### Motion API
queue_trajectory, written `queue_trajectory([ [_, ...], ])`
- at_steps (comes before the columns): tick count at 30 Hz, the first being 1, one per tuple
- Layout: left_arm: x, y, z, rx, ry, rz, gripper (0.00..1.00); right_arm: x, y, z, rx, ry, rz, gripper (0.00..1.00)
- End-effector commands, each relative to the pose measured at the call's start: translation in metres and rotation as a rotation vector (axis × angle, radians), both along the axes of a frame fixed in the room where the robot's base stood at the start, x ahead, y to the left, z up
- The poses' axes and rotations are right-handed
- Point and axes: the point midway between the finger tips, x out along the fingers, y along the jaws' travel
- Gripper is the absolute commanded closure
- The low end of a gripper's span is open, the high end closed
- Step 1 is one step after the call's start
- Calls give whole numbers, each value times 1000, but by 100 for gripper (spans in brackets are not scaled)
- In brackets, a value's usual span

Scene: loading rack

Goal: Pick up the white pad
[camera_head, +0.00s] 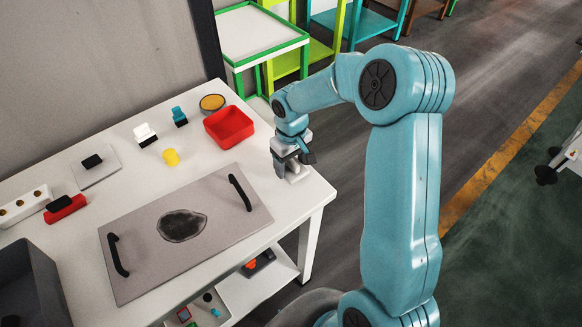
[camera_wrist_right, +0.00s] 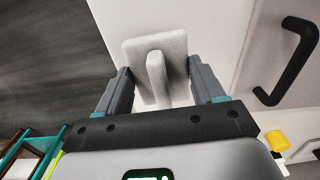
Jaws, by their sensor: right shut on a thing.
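The white pad (camera_head: 297,174) is at the right end of the white table in the head view. In the right wrist view the white pad (camera_wrist_right: 134,54) is a pale square plate with a raised ridge across its middle. My right gripper (camera_head: 290,156) is over it, pointing down. In the wrist view the fingers of my right gripper (camera_wrist_right: 159,68) are shut on the pad, one at each side. The pad looks to be at the tabletop; I cannot tell whether it touches it. My left gripper is not in view.
A grey board (camera_head: 140,250) with two black handles lies left of the pad. A red tray (camera_head: 229,126), a yellow cylinder (camera_head: 171,157) and a round yellow-topped dish (camera_head: 212,102) stand behind. A dark grey bin (camera_head: 45,280) is at the left. The table's right edge is close.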

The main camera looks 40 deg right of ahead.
Motion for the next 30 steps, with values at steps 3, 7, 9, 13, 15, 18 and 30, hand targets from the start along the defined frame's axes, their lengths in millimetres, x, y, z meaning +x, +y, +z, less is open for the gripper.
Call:
queue_trajectory([
  [3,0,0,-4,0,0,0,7,1,0,28,-3,-7,0,61],
  [7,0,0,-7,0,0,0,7,1,0,70,-2,-10,0,61],
  [9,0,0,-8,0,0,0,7,1,0,92,-1,-9,0,61],
  [13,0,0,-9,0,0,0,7,1,0,129,-1,-6,2,61],
  [15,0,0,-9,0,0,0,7,1,0,145,-1,-6,1,61],
  [18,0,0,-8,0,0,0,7,1,0,162,0,-4,1,61],
  [30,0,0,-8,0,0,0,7,0,0,178,0,0,1,61],
])
